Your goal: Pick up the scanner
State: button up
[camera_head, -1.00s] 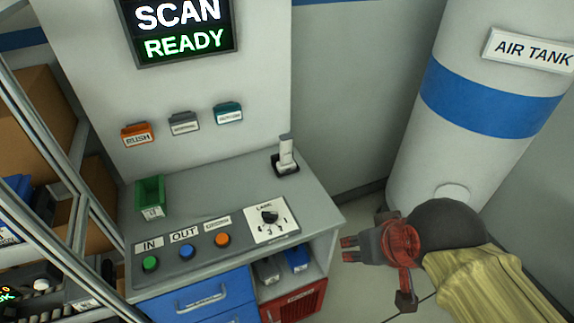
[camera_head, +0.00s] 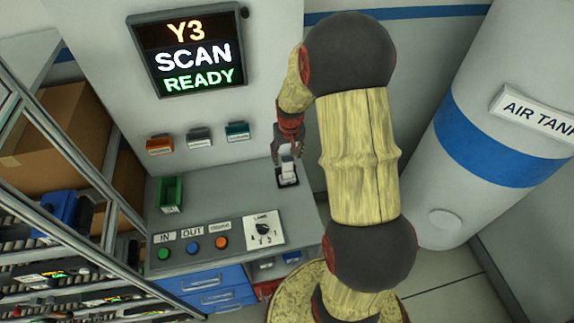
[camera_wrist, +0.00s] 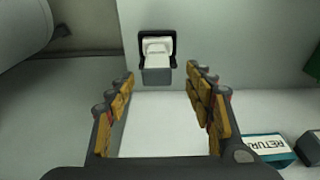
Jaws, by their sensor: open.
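The scanner (camera_head: 287,165) is a small white and grey handheld device standing in a black holder (camera_head: 288,182) at the right end of the grey bench. In the wrist view the scanner (camera_wrist: 156,62) sits at top centre, in the black holder. My gripper (camera_head: 286,150) is at the scanner in the head view. In the wrist view my gripper (camera_wrist: 160,78) is open, with one finger on each side, and the scanner's grey end lies between the lines of the fingertips, just beyond them. The fingers do not visibly touch it.
A green bin (camera_head: 170,194) and a button panel with a lane dial (camera_head: 264,229) are on the bench. Label holders (camera_head: 199,137) hang on the wall under a screen (camera_head: 187,52). A shelf rack (camera_head: 75,150) stands left, an air tank (camera_head: 495,140) right.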

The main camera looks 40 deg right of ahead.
aim_at(290, 159)
jog(key=shift+s+d+f, duration=0.15)
jog(key=shift+d+f, duration=0.4)
jog(key=shift+f, duration=0.05)
jog(key=shift+d+f, duration=0.1)
jog(key=shift+f, duration=0.85)
jog(key=shift+w+f+p, duration=0.15)
jog(key=shift+w+f, duration=0.15)
jog(key=shift+f, duration=0.65)
jog(key=shift+w+f+p, duration=0.2)
jog(key=shift+w+f, duration=0.15)
jog(key=shift+f, duration=0.55)
jog(key=shift+w+f+p, duration=0.15)
jog(key=shift+w+f, duration=0.15)
jog(key=shift+f, duration=0.65)
jog(key=shift+c, duration=0.3)
grip_shut()
